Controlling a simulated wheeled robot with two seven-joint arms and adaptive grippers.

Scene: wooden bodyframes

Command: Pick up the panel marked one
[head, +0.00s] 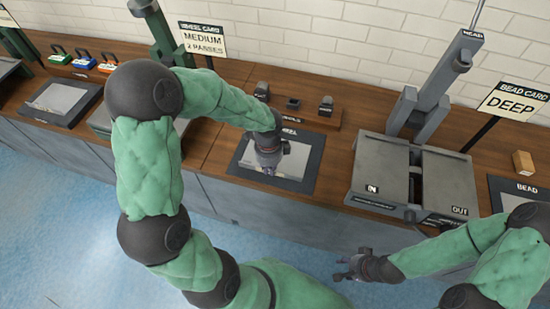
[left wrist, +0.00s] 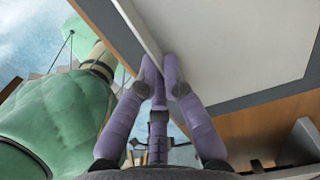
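A light grey panel (head: 294,163) lies in a dark-framed tray (head: 238,165) on the wooden counter. No number shows on it, and my left arm covers part of it. My left gripper (head: 268,168) reaches down onto the panel. In the left wrist view its purple fingers (left wrist: 161,72) come close together on either side of a thin pale edge of the panel (left wrist: 235,45). My right gripper (head: 346,268) is empty, its fingers spread, in front of the counter over the floor.
A grey machine (head: 378,168) marked IN and OUT stands right of the tray. A wooden block (head: 523,163) and a tray marked BEAD (head: 515,192) are further right. A rack with dark tools (head: 293,104) is behind. Another framed tray (head: 60,100) is at left.

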